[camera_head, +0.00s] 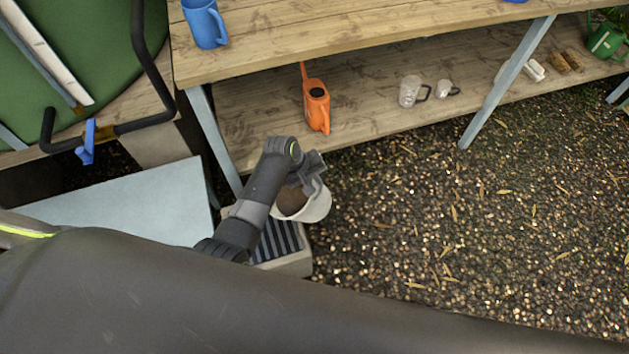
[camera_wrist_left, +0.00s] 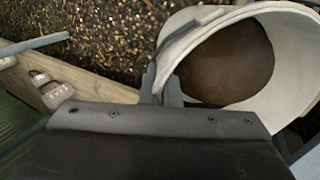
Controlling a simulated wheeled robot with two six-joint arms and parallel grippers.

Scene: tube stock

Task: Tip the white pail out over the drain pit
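The white pail (camera_head: 318,207) is in the middle of the head view, its mouth facing up toward the camera and brown contents showing inside. My left gripper (camera_head: 312,180) is at its rim. In the left wrist view the fingers (camera_wrist_left: 160,88) pinch the wall of the pail (camera_wrist_left: 290,60), and the brown contents lie inside it. The drain pit (camera_head: 298,266), a pale frame with a dark slatted grate, lies below; the pail overlaps its upper right corner in the head view. The height between them is unclear. My right gripper is not in view.
A pale slab (camera_head: 140,205) lies left of the pit. Open gravel (camera_head: 480,230) spreads to the right.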

